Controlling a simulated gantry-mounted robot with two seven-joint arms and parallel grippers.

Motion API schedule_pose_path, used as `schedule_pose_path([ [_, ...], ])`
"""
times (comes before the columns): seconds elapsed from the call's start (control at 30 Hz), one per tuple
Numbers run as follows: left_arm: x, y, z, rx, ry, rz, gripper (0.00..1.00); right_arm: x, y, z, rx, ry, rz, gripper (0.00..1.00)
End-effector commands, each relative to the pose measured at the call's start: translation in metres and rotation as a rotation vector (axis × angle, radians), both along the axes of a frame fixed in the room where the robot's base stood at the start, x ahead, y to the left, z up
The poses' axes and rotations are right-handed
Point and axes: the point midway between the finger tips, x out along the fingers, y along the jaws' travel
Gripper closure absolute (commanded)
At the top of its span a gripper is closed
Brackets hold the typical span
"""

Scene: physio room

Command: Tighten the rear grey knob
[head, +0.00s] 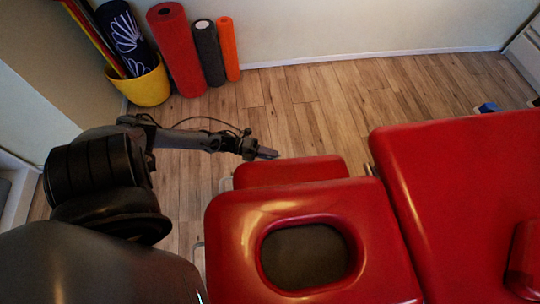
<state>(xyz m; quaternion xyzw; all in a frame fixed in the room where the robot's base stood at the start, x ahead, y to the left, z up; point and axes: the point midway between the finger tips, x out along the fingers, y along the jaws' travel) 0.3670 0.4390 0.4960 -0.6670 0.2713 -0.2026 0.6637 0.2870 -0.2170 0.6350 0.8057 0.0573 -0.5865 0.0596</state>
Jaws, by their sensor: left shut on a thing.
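A red padded treatment table (455,190) has a red headrest (230,235) with an oval face hole. A smaller red pad (290,171) sits at the headrest's far side. My left gripper (266,153) is at the far edge of this small pad, near its left end. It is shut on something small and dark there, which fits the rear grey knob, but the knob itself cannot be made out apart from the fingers. My right gripper is not in view.
A yellow bucket (146,87) with rolled mats stands in the far left corner. Red (176,50), dark grey (208,53) and orange (229,49) rolls lean on the wall beside it. A small blue thing (488,107) lies at the far right.

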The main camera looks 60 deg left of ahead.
Motion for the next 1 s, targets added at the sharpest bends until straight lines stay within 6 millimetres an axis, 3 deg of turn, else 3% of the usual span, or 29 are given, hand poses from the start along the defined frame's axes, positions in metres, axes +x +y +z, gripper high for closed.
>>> schedule_pose_path([
  [0.47, -0.0003, 0.0004, -0.0014, -0.002, -0.007, 0.002, 1.00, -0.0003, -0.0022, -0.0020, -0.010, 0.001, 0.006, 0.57],
  [0.5, -0.0003, 0.0004, -0.0015, -0.002, -0.007, 0.002, 0.75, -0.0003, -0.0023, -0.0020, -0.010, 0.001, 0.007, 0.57],
  [0.63, -0.0002, 0.0002, -0.0012, -0.003, -0.008, 0.002, 0.57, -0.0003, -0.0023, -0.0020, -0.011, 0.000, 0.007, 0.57],
  [1.0, -0.0029, 0.0025, -0.0001, -0.003, -0.009, 0.001, 0.57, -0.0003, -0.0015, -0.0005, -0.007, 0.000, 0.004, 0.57],
])
